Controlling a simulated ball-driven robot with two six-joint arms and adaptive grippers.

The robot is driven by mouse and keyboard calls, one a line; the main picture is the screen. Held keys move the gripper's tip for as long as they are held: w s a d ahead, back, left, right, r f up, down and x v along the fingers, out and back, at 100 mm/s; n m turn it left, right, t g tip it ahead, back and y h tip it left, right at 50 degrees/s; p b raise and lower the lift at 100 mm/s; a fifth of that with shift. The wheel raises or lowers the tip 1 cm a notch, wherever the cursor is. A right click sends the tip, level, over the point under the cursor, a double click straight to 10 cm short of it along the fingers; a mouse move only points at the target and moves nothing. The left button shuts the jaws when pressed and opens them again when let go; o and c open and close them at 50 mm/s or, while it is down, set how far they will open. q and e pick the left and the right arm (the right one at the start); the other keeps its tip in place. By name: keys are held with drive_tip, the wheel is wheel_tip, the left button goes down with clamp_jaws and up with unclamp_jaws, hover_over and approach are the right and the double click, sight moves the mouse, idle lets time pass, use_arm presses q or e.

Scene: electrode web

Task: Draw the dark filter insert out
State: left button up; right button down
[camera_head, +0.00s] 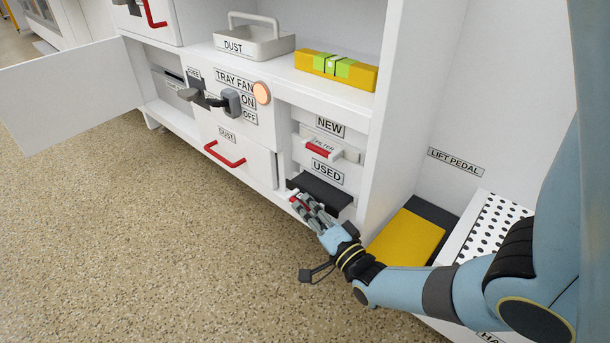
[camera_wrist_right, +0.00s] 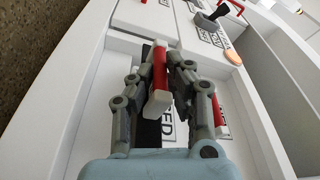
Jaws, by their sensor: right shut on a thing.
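The dark filter insert (camera_head: 320,191) shows as a dark slab in the lower opening, under the USED label. Its red handle with white ends shows in the right wrist view (camera_wrist_right: 160,68), between my fingers. My right gripper (camera_head: 297,197) is at the front of that opening, shut on this red handle; it also shows in the right wrist view (camera_wrist_right: 167,72). The gripper hides part of the handle and of the insert's front. In the wrist view a dark strip (camera_wrist_right: 148,132) runs below the handle. My left gripper is not in view.
A white filter with a red handle (camera_head: 318,150) sits under the NEW label. A DUST drawer (camera_head: 238,152) is beside the slots. An open door (camera_head: 75,88) sticks out at left. A yellow pedal (camera_head: 406,238) lies at right. The speckled floor in front is clear.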

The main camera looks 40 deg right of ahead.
drive_tip(key=shift+d, duration=0.55)
drive_tip(key=c, duration=1.2)
unclamp_jaws()
drive_tip(key=s, duration=0.4)
drive_tip(key=s+a+f, duration=0.1)
drive_tip(key=s, duration=0.6)
drive_tip(key=shift+s+a+f, duration=0.2)
drive_tip(key=shift+s+a, duration=0.15)
drive_tip(key=shift+s, duration=0.05)
